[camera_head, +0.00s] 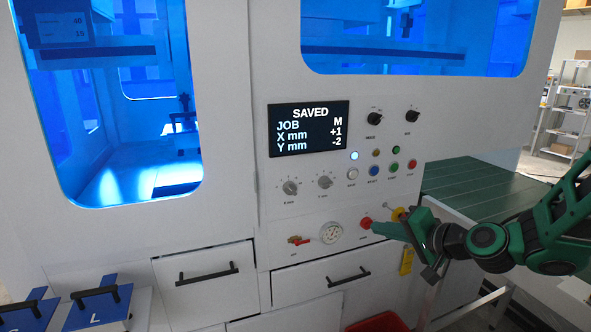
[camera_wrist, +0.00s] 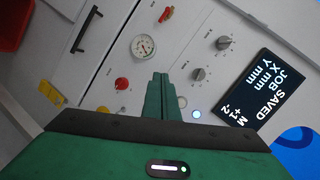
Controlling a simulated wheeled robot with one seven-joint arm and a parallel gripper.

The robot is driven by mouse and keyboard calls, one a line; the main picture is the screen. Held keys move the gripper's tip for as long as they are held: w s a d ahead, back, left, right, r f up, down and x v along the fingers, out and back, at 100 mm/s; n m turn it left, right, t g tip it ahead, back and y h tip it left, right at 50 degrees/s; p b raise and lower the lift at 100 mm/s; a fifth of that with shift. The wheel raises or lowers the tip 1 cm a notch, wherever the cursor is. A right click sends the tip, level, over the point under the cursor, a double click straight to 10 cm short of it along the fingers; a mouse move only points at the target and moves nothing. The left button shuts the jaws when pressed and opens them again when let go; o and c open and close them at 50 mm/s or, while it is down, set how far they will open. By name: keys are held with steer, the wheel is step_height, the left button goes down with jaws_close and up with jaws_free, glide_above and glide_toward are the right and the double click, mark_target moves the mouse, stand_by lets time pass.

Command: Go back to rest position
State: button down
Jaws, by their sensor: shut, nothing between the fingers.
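My gripper (camera_head: 376,229) is green and dark, reaching in from the right in the head view, with its fingers in front of the machine's white control panel (camera_head: 280,222). In the wrist view my gripper (camera_wrist: 160,76) has its two fingers together with nothing between them. The fingertips are close to the red button (camera_head: 365,223) in the head view; I cannot tell whether they touch the panel. In the wrist view this red button (camera_wrist: 122,83) lies left of the fingers. The screen (camera_head: 309,128) reads SAVED, JOB M, X mm +1, Y mm -2.
Knobs, coloured buttons and a round gauge (camera_head: 332,233) sit on the panel. Drawers with black handles (camera_head: 336,280) are below. A green conveyor (camera_head: 480,188) is at right. A red bin (camera_head: 380,323) and blue-topped boxes (camera_head: 100,304) stand low in front.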

steer(key=s+d+f+n+g+h, duration=0.2)
steer(key=s+d+f+g+h, duration=0.1)
steer(key=s+d, duration=0.4)
steer(key=s+d+f+n+g+h, duration=0.1)
steer(key=s+d+f+g+h, duration=0.25)
steer(key=s, duration=0.55)
steer(key=s+d+r+m+g, duration=0.1)
steer(key=s+d+g, duration=0.1)
steer(key=s, duration=0.7)
steer(key=s+d+r+m+g, duration=0.1)
steer(key=s+d+r+g, duration=0.1)
steer(key=s+d, duration=0.3)
steer(key=s+g, duration=0.1)
steer(key=s, duration=0.2)
steer(key=shift+s+d+g, duration=0.25)
steer(key=shift+s+g, duration=0.1)
steer(key=shift+w+f, duration=0.2)
steer(key=shift+w, duration=0.45)
